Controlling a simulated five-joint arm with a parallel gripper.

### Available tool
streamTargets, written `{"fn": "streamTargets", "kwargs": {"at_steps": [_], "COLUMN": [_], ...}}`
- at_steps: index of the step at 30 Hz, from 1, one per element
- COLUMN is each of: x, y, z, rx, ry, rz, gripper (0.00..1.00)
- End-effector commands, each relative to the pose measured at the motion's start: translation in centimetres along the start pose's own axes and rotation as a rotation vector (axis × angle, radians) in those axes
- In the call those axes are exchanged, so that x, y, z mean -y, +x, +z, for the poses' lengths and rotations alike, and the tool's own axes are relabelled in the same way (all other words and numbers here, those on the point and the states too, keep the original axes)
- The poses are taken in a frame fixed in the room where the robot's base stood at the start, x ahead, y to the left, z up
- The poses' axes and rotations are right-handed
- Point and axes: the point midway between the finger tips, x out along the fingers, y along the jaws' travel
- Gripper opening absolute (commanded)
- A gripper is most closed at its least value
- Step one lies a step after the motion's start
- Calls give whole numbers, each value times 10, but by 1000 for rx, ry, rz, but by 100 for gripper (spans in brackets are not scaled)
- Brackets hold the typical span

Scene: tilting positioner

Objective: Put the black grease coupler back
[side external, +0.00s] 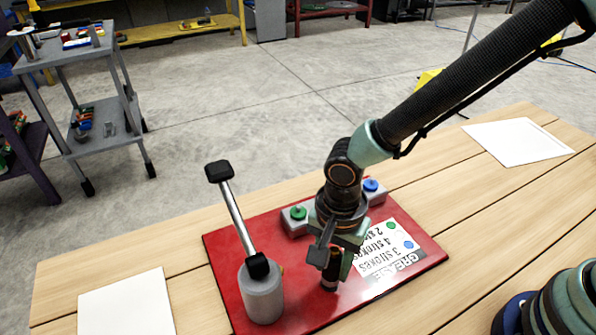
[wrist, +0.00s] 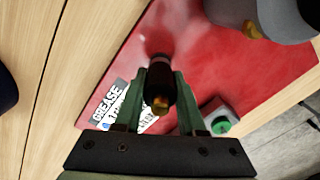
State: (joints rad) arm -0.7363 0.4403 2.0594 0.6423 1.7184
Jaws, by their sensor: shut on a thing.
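The black grease coupler (wrist: 160,74) is a dark cylinder with a brass end. In the wrist view it sits between the two fingers of my gripper (wrist: 161,94), which is shut on it. In the side view my gripper (side external: 336,256) points down over the red plate (side external: 225,242), and the coupler's dark lower part (side external: 329,279) shows below the fingers. It looks close to upright. I cannot tell whether its lower end touches the plate. The grey grease pump (side external: 262,296) with its raised lever stands to the left on the plate.
Grey blocks carry a green fitting (side external: 298,213) and a blue fitting (side external: 370,185) behind my gripper. A printed grease card (side external: 385,250) lies on the plate to the right. White sheets (side external: 127,304) lie on the wooden table, which is otherwise clear around the plate's left side.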

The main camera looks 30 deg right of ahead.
Motion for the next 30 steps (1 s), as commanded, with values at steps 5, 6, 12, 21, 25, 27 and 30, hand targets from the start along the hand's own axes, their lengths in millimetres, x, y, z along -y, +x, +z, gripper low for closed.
{"fn": "streamTargets", "kwargs": {"at_steps": [5,6,12,21,25,27,30], "x": [0,0,0,1,2,2,2], "y": [1,1,1,-13,-37,-53,-75], "z": [0,0,0,0,0,0,0], "rx": [0,0,0,1,1,1,1], "ry": [0,0,0,0,0,0,0], "rz": [0,0,-1,-4,-8,-10,-8], "gripper": [55,69,69,69,69,69,69]}}
